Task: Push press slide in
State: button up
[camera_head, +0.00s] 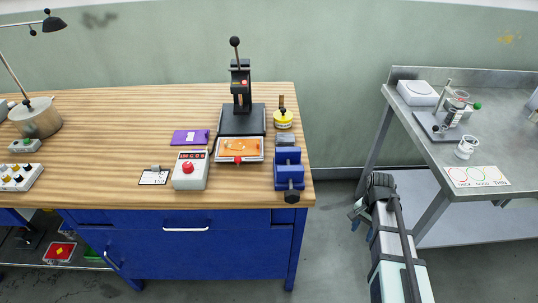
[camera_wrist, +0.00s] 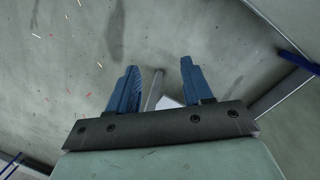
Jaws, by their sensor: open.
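The black press (camera_head: 240,93) stands upright near the back right of the wooden bench, with its lever raised and a ball knob on top. Its slide (camera_head: 222,159), a pale tray carrying an orange piece (camera_head: 240,147), sticks out of the front of the press base (camera_head: 241,123). A red knob (camera_head: 238,160) is on the slide's front edge. My gripper (camera_head: 355,218) is right of the bench, over the floor and well apart from the press. In the wrist view my gripper (camera_wrist: 159,66) is open with two blue fingers and nothing between them.
A control box (camera_head: 190,171) with a red button stands left of the slide. A blue vise (camera_head: 288,170) and yellow container (camera_head: 283,119) stand right of it. The metal table (camera_head: 500,150) is at right. Floor between the benches is open around my arm.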

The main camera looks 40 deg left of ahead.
jog(key=a+r+t, duration=0.1)
jog(key=a+r, duration=1.1)
jog(key=r, duration=0.2)
notch_tip(320, 180, up, 21)
jog(key=n+y, duration=0.3)
send_over(238, 157)
jog(key=d, duration=0.3)
jog(key=a+f, duration=0.1)
jog(key=f, duration=0.3)
jog(key=a+f, duration=0.1)
jog(key=f, duration=0.3)
jog(key=a+f, duration=0.1)
jog(key=f, duration=0.4)
jog(key=shift+r, duration=0.1)
jog(key=shift+c, duration=0.5)
jog(key=shift+d, duration=0.1)
grip_shut()
